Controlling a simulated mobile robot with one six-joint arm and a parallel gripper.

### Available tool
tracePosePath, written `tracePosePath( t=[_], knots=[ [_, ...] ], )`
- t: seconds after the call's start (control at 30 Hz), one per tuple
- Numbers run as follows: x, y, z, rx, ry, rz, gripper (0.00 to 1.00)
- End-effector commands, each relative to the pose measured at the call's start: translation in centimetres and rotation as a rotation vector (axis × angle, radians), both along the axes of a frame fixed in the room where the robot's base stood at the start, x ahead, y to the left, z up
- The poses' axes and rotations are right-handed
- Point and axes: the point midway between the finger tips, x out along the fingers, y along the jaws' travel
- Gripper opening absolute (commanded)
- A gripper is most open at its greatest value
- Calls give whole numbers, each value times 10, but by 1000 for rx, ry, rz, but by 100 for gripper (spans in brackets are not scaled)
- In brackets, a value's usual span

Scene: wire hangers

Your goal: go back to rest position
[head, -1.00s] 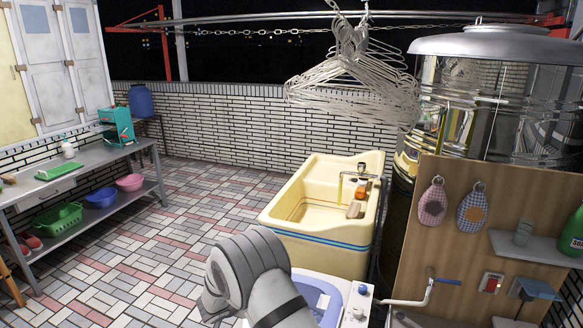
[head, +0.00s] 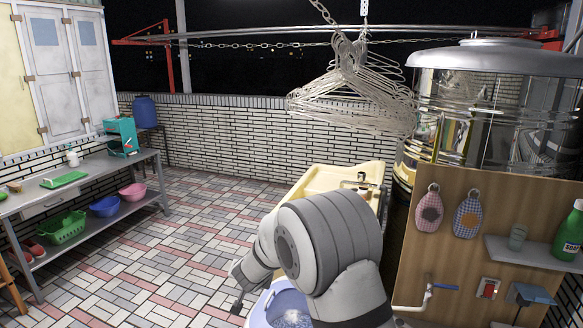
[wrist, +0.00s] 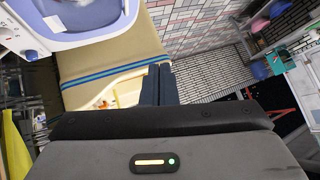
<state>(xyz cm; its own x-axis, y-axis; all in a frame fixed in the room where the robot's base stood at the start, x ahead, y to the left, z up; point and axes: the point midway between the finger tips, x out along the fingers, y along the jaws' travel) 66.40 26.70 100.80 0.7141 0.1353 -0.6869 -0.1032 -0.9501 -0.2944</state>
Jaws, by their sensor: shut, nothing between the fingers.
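My gripper (wrist: 158,84) is shut and empty, its dark fingers together in the middle of the wrist view. In the head view my arm is bent in front of the yellow sink (head: 325,178) and hides much of it. The small dark gripper end (head: 238,292) points down at the lower left of the arm, above and beside the washing machine (head: 262,312). The wire hangers (head: 352,95) hang in a bunch from a chain, well above the arm and apart from it.
The open washing machine also shows in the wrist view (wrist: 52,42), next to the sink. A grey bench (head: 90,178) with baskets stands at the left. A wooden panel (head: 445,265) and a metal tank (head: 480,110) stand at the right. The tiled floor (head: 170,235) is clear.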

Motion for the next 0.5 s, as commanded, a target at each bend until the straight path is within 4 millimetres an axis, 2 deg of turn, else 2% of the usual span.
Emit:
tracePosePath(
  t=[0.03, 0.2, 0.37, 0.5],
  knots=[
    [-6, -12, 27, 23, -8, 30, 0],
    [-45, -47, 87, 62, 24, 145, 0],
    [-98, -87, 126, 54, 79, 233, 0],
    [-155, -127, 146, 9, 151, 281, 0]
  ],
)
